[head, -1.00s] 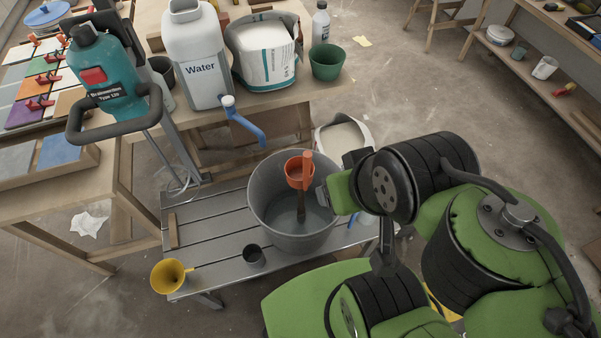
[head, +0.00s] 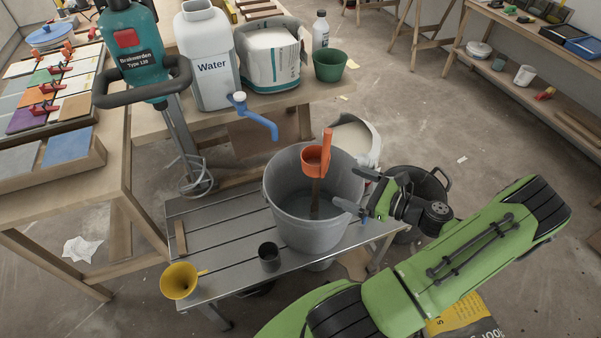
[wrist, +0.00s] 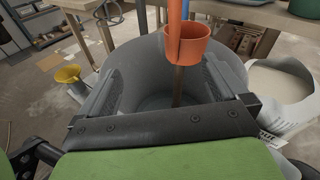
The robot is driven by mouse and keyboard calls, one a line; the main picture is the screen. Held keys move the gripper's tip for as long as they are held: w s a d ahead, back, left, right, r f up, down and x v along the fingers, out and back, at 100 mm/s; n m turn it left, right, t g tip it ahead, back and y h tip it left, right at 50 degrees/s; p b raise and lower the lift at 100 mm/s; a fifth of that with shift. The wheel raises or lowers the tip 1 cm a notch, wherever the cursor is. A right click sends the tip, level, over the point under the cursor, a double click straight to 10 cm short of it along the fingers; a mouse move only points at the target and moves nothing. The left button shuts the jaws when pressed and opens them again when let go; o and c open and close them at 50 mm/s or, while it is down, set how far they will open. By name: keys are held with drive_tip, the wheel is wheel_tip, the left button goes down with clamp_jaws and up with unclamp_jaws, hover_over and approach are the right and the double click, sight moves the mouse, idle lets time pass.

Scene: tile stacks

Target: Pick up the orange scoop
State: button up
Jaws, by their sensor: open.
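The orange scoop (head: 313,161) shows at the grey bucket (head: 283,205), its handle pointing up. A dark brown stick runs below it into the bucket; I cannot tell how they meet. In the wrist view the scoop (wrist: 186,46) is ahead, right of centre, beyond the fingers. My gripper (head: 349,189) is open and empty at the bucket's right side, to the right of and below the scoop. In the wrist view my gripper (wrist: 165,80) has its fingers spread, with the bucket (wrist: 140,57) behind them.
The bucket stands on a slatted metal bench (head: 217,237) with a dark cup (head: 269,257) and yellow funnel (head: 180,281). A water canister (head: 208,75) with a blue tap (head: 259,122) stands behind. A white open sack (head: 357,140) and black bucket (head: 432,184) are close to my arm.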

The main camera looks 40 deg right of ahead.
drive_tip(key=s+d+f+m+t+h, duration=0.1)
drive_tip(key=s+d+m+t+h, duration=0.1)
drive_tip(key=d+m, duration=0.15)
drive_tip(key=b, duration=0.4)
approach(320, 159)
drive_tip(key=w+a+r, duration=0.1)
drive_tip(key=w, duration=0.1)
drive_tip(key=w+a+r, duration=0.1)
drive_tip(key=w+a, duration=0.1)
drive_tip(key=w+a+r, duration=0.1)
drive_tip(key=w+r, duration=0.1)
drive_tip(key=w, duration=0.1)
drive_tip(key=shift+a+r, duration=0.1)
drive_tip(key=shift+a, duration=0.25)
drive_tip(key=c, duration=1.1)
drive_tip(key=shift+o, duration=0.2)
wheel_tip(320, 159, up, 10)
drive_tip(key=p, duration=0.4)
